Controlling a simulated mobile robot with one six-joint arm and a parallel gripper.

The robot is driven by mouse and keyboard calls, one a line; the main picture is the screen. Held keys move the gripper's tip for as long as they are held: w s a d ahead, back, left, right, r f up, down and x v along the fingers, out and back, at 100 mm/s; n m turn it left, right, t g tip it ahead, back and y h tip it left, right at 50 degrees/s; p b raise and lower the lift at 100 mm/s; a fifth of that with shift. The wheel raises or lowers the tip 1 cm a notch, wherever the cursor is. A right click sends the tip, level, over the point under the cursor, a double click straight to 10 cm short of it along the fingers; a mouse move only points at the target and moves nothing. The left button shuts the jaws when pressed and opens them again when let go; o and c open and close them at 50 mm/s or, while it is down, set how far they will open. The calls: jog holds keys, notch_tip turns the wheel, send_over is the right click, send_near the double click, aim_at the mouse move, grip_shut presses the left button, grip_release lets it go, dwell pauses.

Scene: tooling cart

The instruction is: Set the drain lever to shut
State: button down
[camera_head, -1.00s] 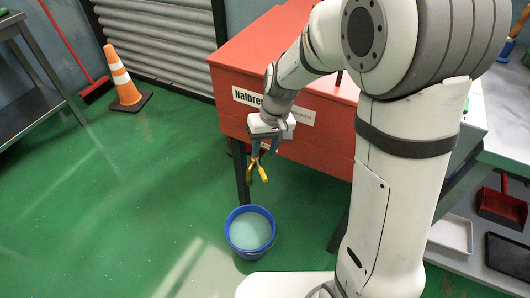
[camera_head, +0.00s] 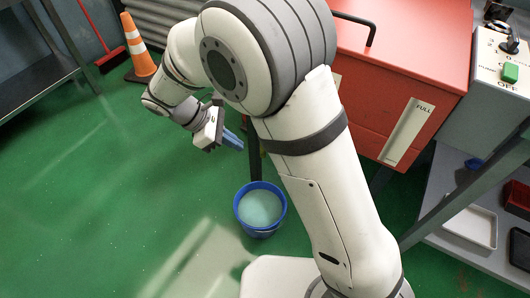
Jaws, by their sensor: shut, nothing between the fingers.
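The drain lever cannot be made out now; my arm covers much of the near side of the red tank (camera_head: 410,50). My gripper (camera_head: 235,140) has blue fingers, points down and to the right, and is shut and empty. In the picture it sits just left of the dark leg under the tank, above and left of the blue bucket (camera_head: 262,234). The bucket stands on the floor with pale liquid in it. Whether my fingers touch anything behind the arm cannot be told.
A level strip marked FULL (camera_head: 408,132) is on the tank's side. A grey control box with a green button (camera_head: 510,72) stands at right, above a shelf with a white tray (camera_head: 470,227). A traffic cone (camera_head: 139,52) stands at the back left. The green floor at left is clear.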

jog(key=w+d+f+n+t+h+b, duration=0.1)
jog(key=w+d+f+n+t+b, duration=0.1)
jog(key=d+f+b, duration=0.3)
jog(key=shift+w+d+n+h+b, duration=0.35)
jog(key=shift+w+d+b, duration=0.4)
jog(key=shift+d+b, duration=0.4)
jog(key=shift+s+f+t, duration=0.1)
jog(key=shift+t, duration=0.2)
